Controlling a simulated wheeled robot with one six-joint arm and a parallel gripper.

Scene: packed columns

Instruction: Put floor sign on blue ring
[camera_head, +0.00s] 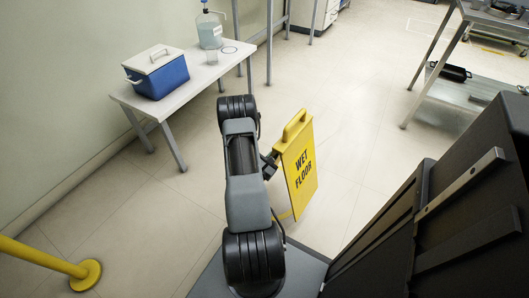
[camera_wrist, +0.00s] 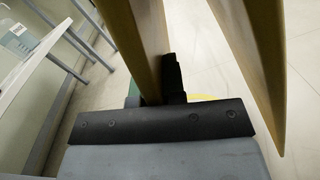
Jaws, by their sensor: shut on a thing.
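The yellow floor sign (camera_head: 299,165), marked "WET FLOOR", stands out just right of my arm in the head view, slightly tilted. My gripper (camera_head: 270,165) is at its left side and shut on it. In the wrist view my gripper (camera_wrist: 160,88) closes around one sign panel (camera_wrist: 152,40), with another panel (camera_wrist: 262,60) to the right. The sign's lower end is partly hidden, so I cannot tell whether it touches the floor. A thin dark ring (camera_head: 229,50), seemingly blue, lies flat on the white table near its right end.
The white table (camera_head: 190,92) holds a blue cooler (camera_head: 163,76), a water jug (camera_head: 210,32) and a clear cup (camera_head: 212,58). A metal shelf (camera_head: 462,88) stands at right, a yellow post base (camera_head: 86,275) at lower left. Open floor lies between table and shelf.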

